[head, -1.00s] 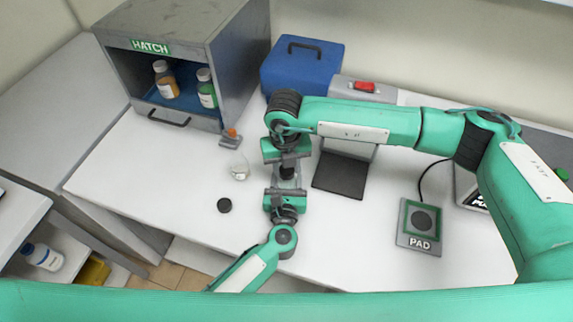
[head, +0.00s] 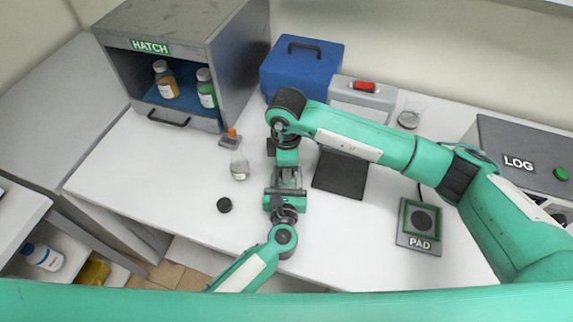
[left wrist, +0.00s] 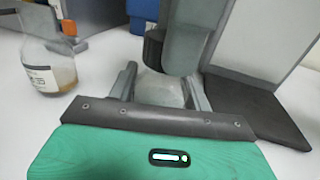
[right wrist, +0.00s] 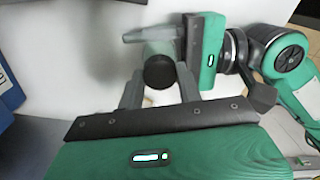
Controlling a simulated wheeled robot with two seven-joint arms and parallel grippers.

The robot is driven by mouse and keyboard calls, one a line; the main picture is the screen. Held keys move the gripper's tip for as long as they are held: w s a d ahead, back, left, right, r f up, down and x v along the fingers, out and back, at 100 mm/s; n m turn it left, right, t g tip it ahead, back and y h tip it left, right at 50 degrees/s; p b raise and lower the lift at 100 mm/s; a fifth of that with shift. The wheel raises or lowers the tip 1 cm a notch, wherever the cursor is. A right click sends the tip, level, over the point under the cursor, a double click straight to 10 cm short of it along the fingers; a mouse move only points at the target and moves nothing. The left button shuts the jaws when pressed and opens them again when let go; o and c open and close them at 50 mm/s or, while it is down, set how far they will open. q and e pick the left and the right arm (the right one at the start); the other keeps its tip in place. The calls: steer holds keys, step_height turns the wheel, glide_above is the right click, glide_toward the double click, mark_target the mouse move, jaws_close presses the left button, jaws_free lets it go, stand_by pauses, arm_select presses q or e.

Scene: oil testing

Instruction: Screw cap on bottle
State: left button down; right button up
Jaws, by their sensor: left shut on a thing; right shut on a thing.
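My left gripper (head: 286,195) is shut on a clear bottle (left wrist: 162,88), whose body shows between its fingers in the left wrist view. My right gripper (right wrist: 160,85) is shut on a black cap (right wrist: 160,72), directly at the mouth end of that bottle. The cap also shows in the left wrist view (left wrist: 153,48), beside a right finger. The bottle's neck is hidden, so I cannot tell how far the cap sits on it. In the head view the two grippers meet end to end over the table, and the right gripper hides most of the cap.
A loose black cap (head: 224,205) and a labelled flask (head: 239,168) stand left of the grippers. The hatch cabinet (head: 128,96) and blue case (head: 302,68) are behind. A dark plate (head: 340,176) is just right, and the pad (head: 420,226) farther right. The front left table is clear.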

steer(key=shift+a+m, duration=0.2)
steer(key=shift+m, duration=0.8)
steer(key=shift+o, duration=0.2)
steer(key=shift+a+r+m, duration=0.25)
steer(key=shift+a+m, duration=0.3)
steer(key=shift+m, duration=0.45)
steer(key=shift+w+r, duration=0.15)
steer(key=shift+c, duration=0.2)
steer(key=o, duration=0.8)
steer(key=shift+o, duration=0.8)
steer(key=shift+d, duration=0.15)
steer(key=shift+r, duration=2.15)
steer(key=shift+c, duration=0.5)
